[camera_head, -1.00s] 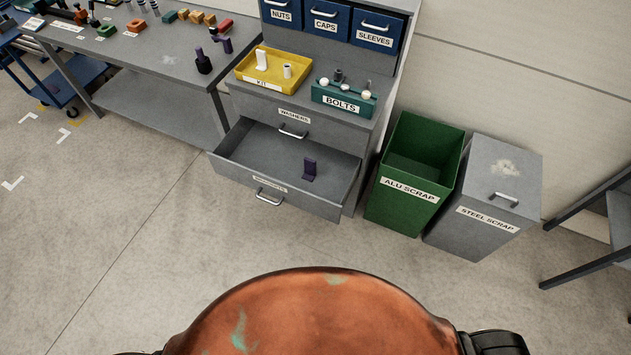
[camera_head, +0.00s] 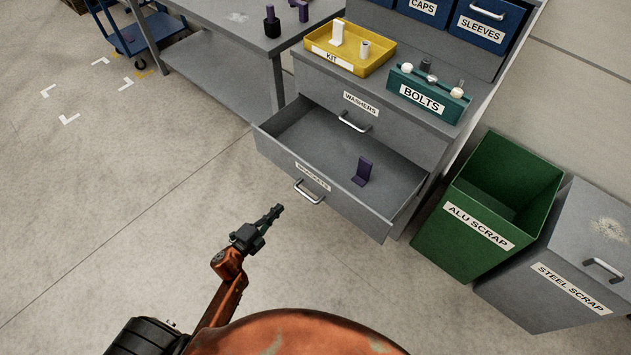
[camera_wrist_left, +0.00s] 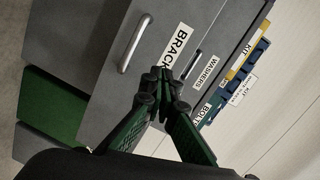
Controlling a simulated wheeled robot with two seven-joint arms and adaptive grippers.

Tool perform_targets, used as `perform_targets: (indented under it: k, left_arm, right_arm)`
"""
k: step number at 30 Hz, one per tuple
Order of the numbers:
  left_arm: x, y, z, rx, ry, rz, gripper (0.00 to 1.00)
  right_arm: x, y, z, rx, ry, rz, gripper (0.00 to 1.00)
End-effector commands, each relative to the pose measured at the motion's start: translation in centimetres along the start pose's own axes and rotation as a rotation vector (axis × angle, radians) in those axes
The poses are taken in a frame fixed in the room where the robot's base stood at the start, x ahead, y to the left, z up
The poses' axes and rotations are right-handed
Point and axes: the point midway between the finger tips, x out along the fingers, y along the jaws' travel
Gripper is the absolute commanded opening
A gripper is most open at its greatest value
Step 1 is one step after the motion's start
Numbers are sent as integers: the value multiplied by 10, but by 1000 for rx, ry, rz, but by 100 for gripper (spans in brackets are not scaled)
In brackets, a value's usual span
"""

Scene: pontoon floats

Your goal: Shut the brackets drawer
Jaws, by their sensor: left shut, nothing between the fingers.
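The brackets drawer (camera_head: 339,196) is pulled out of the grey cabinet, below the washers drawer (camera_head: 350,113). A dark purple bracket (camera_head: 362,171) stands inside it. Its silver handle (camera_head: 309,191) is on the front, beside the label. My left gripper (camera_head: 277,210) is shut and empty, in front of the drawer and a little left of the handle, apart from it in the head view. In the left wrist view the shut fingertips (camera_wrist_left: 161,74) lie over the drawer front near the label, with the handle (camera_wrist_left: 134,44) to their left. My right gripper is not in view.
A green alu scrap bin (camera_head: 475,215) and a grey steel scrap bin (camera_head: 560,265) stand right of the drawer. A yellow kit tray (camera_head: 350,50) and a teal bolts holder (camera_head: 428,92) sit on the cabinet. A workbench (camera_head: 225,40) stands left. The floor in front is clear.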

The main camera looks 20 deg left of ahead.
Motion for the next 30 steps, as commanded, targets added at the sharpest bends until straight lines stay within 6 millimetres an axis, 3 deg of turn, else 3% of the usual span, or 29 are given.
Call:
perform_targets:
  k: [1,3,9,14,24,30]
  left_arm:
    - [7,-4,-6,68,36,-29,0]
    - [12,-21,-16,144,76,-63,0]
    - [19,-43,-32,237,123,-106,0]
    - [39,-47,-35,239,124,-109,0]
    - [107,-50,-43,236,123,-106,0]
    - [138,-53,-48,235,122,-105,0]
  right_arm:
    - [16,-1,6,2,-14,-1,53]
    - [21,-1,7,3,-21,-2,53]
    - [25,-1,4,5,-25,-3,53]
    - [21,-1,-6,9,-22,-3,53]
    - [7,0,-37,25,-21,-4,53]
    - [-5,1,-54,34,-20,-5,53]
